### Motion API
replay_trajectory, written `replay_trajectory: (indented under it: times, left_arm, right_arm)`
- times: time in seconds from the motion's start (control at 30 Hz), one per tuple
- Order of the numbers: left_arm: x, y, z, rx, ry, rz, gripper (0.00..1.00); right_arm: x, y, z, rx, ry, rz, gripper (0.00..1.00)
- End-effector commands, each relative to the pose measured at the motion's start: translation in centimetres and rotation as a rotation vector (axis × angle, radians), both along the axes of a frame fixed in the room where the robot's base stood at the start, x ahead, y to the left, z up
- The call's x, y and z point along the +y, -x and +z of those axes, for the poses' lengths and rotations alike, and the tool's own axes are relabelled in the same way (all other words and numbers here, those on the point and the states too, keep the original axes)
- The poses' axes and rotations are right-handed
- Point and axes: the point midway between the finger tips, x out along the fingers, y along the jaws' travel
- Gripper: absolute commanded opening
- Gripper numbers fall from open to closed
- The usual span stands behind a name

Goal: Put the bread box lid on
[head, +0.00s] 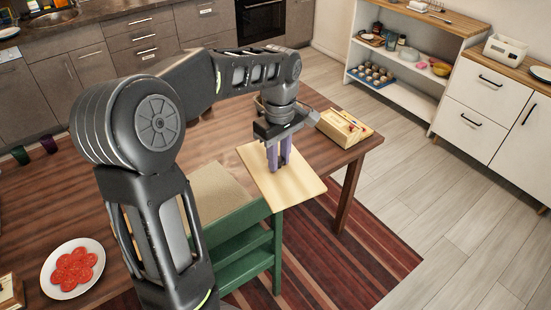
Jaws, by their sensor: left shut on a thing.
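A flat, pale wooden panel (300,187), which looks like the bread box lid, is at the near right edge of the table, partly past the edge beside the green chair. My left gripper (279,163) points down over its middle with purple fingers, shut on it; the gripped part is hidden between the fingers. I cannot tell how high the panel is above the table. An open, light wooden box (343,127) with small items in it stands on the table's right corner, just beyond the panel. I cannot tell whether it is the bread box. My right gripper is not in view.
The brown wooden table (205,140) has a plate of red slices (73,268) at the lower left. A green chair (245,240) stands against its near edge. My left arm hides much of the table. White shelves (400,85) stand across clear floor.

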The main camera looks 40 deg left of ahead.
Motion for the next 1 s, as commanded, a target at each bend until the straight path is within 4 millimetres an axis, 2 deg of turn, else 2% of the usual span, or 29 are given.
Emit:
replay_trajectory:
  times: [0.17, 0.27, 0.43, 0.57, 0.67, 0.7, 0.8, 0.9, 1.0]
  left_arm:
    - [-0.5, -1.7, -2.3, 0.004, -0.003, -0.199, 0.0]
    - [-1.1, -2.9, -4.3, 0.005, -0.003, -0.342, 0.0]
    - [-3.0, -4.8, -9.3, 0.01, -0.007, -0.613, 0.0]
    - [-5.3, -6.0, -14.6, 0.013, -0.009, -0.829, 0.0]
    - [-8.1, -6.4, -20.3, 0.017, -0.008, -1.013, 0.0]
    - [-9.2, -6.4, -22.7, 0.018, -0.009, -1.083, 0.0]
    - [-12.1, -6.0, -28.1, 0.016, -0.008, -1.228, 0.0]
    - [-14.4, -5.2, -32.1, 0.012, -0.007, -1.321, 0.0]
    - [-15.9, -4.4, -34.7, 0.008, -0.007, -1.368, 0.0]
  right_arm:
    - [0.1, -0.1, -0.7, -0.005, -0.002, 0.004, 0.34]
    - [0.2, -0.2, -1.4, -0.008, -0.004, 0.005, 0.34]
    - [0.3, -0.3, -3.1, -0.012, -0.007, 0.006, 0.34]
    - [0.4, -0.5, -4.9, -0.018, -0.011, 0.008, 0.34]
    - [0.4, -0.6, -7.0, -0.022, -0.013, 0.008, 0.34]
    - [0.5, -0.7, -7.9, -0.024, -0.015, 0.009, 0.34]
    - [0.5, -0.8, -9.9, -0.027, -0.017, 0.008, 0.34]
    - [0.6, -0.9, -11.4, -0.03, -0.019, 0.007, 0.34]
    - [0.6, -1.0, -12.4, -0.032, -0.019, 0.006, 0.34]
